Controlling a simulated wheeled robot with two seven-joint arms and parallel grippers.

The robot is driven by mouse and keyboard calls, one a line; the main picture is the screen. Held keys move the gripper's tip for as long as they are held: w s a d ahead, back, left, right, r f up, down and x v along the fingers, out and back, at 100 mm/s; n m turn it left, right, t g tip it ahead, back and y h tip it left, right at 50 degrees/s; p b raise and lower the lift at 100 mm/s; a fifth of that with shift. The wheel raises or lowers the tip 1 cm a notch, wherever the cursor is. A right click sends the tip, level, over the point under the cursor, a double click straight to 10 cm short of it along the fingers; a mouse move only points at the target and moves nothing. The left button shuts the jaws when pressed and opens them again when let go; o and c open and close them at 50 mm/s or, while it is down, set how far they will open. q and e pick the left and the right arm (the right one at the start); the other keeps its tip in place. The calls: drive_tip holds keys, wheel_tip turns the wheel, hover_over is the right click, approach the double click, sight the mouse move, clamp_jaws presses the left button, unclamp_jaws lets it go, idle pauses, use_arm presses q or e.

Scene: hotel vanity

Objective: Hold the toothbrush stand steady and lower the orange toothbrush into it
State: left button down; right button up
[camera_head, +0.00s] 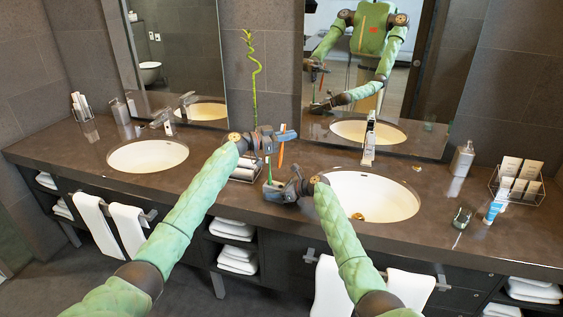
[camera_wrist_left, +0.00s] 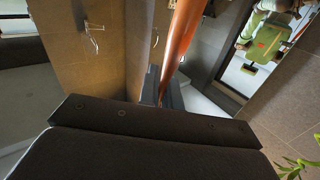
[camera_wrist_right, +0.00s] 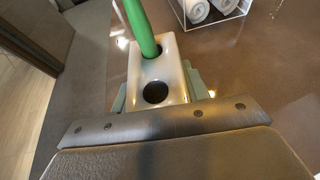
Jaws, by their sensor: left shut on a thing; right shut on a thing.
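The orange toothbrush (camera_head: 281,156) is upright in my left gripper (camera_head: 283,136), above the counter. It fills the space between the fingers in the left wrist view (camera_wrist_left: 182,42). The toothbrush stand (camera_wrist_right: 172,68) is a white block with two round holes on top. The far hole holds a green toothbrush (camera_wrist_right: 139,24), slightly tilted; the near hole is empty. My right gripper (camera_head: 273,191) is shut on the stand, with a finger on each side of it. In the head view the gripper mostly hides the stand. The orange toothbrush is apart from the stand, higher up.
A clear holder with rolled white towels (camera_wrist_right: 212,8) stands just behind the stand. The right basin (camera_head: 385,190) and its faucet (camera_head: 369,140) lie to the right. A bamboo stem (camera_head: 252,85) rises behind my left gripper. The counter's front edge is close to my right gripper.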

sight(279, 167)
use_arm(q)
drive_tip(key=shift+w+a+f+n+t+y, duration=0.1)
drive_tip(key=shift+a+f+n+t+y, duration=0.25)
drive_tip(key=shift+f+n+t, duration=1.25)
drive_tip(key=shift+w+a+f+n+t+y, duration=0.15)
drive_tip(key=shift+f+t+y, duration=0.45)
drive_tip(key=shift+f, duration=2.05)
drive_tip(key=shift+w+a+f+n+t+y, duration=0.1)
drive_tip(key=shift+a+f+n+t+y, duration=0.2)
drive_tip(key=shift+f+n+t, duration=1.3)
drive_tip(key=shift+d+f+m+g, duration=0.1)
drive_tip(key=shift+f+m+g, duration=0.3)
drive_tip(key=shift+f+m, duration=0.2)
drive_tip(key=c, duration=1.5)
unclamp_jaws()
drive_tip(key=v, duration=1.2)
drive_tip(key=shift+r, duration=0.1)
